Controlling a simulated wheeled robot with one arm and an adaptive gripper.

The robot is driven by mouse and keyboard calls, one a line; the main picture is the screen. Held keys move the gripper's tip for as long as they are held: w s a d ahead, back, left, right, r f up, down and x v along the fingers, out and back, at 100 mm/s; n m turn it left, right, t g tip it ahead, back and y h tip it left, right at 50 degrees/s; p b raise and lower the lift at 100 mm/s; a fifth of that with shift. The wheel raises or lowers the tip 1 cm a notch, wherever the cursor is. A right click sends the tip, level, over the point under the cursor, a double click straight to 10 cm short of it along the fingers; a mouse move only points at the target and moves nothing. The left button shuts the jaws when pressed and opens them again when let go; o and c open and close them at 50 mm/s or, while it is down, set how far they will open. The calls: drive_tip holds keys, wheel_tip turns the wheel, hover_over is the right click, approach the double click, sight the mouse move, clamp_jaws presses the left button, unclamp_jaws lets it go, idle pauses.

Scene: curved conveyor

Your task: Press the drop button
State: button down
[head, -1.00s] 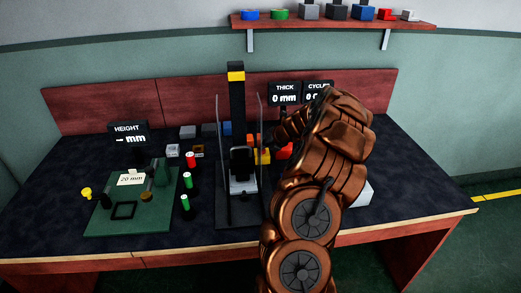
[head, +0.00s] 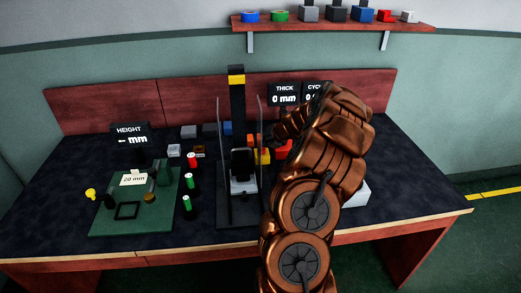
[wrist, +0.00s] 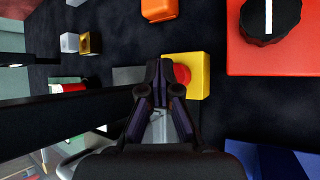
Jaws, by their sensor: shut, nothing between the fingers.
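A yellow box (wrist: 198,64) with a round red button (wrist: 182,75) on top lies under my gripper in the wrist view. I see no label naming it. My gripper (wrist: 160,72) is shut and empty. Its fingertips overlap the left edge of the yellow box and cover part of the red button. I cannot tell whether they touch it. In the head view the yellow box (head: 263,156) shows just right of the black press stand (head: 237,110), and my arm hides most of the gripper there.
The tall stand with clear side panels is close on the left. An orange block (wrist: 159,9), a red block (wrist: 270,60) and a blue block (wrist: 262,155) lie around the yellow box. A green mat (head: 110,226) with small parts and several capped black posts are farther left.

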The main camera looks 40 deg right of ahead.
drive_tip(key=shift+r+p, duration=2.55)
drive_tip(key=shift+p, duration=0.75)
